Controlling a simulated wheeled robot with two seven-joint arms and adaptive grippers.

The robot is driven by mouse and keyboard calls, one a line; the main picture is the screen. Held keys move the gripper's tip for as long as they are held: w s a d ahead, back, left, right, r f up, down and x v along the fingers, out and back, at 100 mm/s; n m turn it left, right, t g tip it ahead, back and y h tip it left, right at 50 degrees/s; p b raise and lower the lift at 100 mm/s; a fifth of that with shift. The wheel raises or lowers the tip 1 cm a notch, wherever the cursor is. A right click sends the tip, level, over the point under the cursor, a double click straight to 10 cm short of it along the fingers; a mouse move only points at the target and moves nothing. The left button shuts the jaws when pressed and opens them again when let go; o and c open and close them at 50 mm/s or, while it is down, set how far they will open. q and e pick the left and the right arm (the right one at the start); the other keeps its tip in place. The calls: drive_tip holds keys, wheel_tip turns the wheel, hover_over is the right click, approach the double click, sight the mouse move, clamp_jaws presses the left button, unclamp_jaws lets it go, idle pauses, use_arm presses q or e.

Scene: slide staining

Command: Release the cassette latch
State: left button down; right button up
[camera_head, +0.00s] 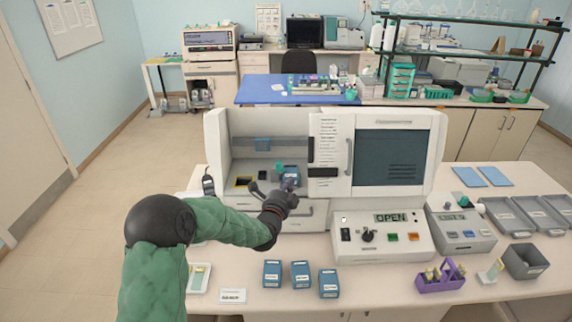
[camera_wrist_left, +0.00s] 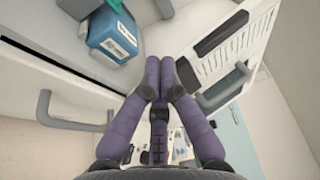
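A blue cassette (camera_head: 291,173) with a white label sits inside the open left bay of the white staining machine (camera_head: 340,118). In the left wrist view the cassette (camera_wrist_left: 112,36) is at the upper left, beyond my fingers and apart from them. A small green part (camera_head: 277,166) shows beside it in the head view. I cannot make out the latch clearly. My left gripper (camera_head: 290,186) is at the front of the bay, just below the cassette in the picture. Its purple fingers (camera_wrist_left: 160,65) come together at the tips with nothing visible between them. My right gripper is out of view.
Grey bar handles (camera_wrist_left: 45,105) stick out near my fingers. The control panel (camera_head: 383,236) reads OPEN. Several blue boxes (camera_head: 300,274) stand on the front table, with a purple rack (camera_head: 440,277) and grey trays (camera_head: 512,217) to the right.

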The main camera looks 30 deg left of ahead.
sight(286, 175)
use_arm(q)
drive_tip(key=p+x, duration=0.1)
drive_tip(key=x, duration=0.8)
drive_tip(key=shift+w, duration=0.25)
drive_tip(key=a, duration=0.1)
drive_tip(key=s+a, duration=0.1)
drive_tip(key=a, duration=0.1)
drive_tip(key=shift+s+a, duration=0.15)
drive_tip(key=shift+s, duration=0.05)
drive_tip(key=shift+a, duration=0.15)
drive_tip(key=shift+s, duration=0.1)
